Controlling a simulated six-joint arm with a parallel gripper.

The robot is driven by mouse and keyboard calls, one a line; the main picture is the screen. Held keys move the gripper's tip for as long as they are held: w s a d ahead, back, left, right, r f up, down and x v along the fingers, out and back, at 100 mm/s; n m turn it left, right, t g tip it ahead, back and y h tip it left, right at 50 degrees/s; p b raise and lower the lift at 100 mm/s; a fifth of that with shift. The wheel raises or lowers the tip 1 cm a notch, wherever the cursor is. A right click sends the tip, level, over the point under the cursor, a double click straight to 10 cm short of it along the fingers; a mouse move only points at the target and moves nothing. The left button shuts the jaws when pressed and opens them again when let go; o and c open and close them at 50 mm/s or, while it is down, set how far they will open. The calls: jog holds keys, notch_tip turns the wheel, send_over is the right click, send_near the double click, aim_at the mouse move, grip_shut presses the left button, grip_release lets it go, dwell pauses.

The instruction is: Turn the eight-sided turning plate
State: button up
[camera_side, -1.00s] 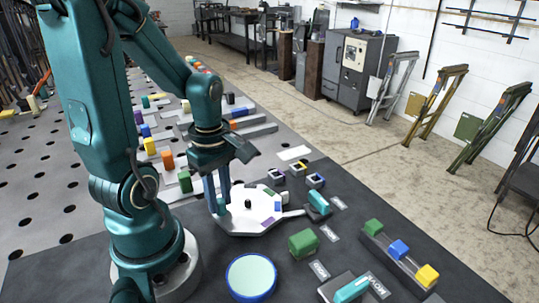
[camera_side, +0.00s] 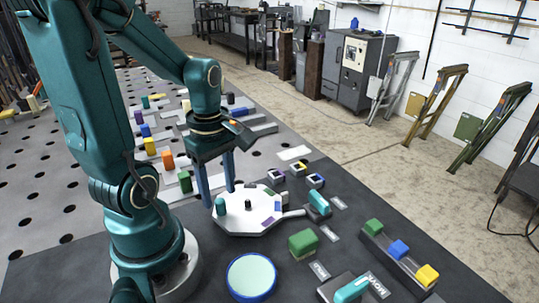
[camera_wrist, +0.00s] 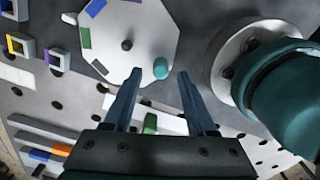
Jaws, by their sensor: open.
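The white eight-sided turning plate (camera_side: 245,222) lies flat on the dark table in the side view, with a black centre knob (camera_side: 248,204) and coloured patches near its edge. A teal peg (camera_side: 220,206) stands near its left rim. A pale tab sticks out on the right. My gripper (camera_side: 218,198) is open, its blue fingers pointing down at the plate's left edge beside the peg. In the wrist view the plate (camera_wrist: 115,45) fills the top, and the peg (camera_wrist: 161,68) appears between the open fingertips (camera_wrist: 159,72). Nothing is held; fingertip height is unclear.
A blue-rimmed round disc (camera_side: 251,277) and a green block (camera_side: 303,243) lie in front. A teal block (camera_side: 318,204) sits right of the plate. A rail with green, blue and yellow blocks (camera_side: 398,250) is farther right. Coloured blocks stand behind my gripper.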

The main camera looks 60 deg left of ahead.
jog(key=shift+r, duration=1.45)
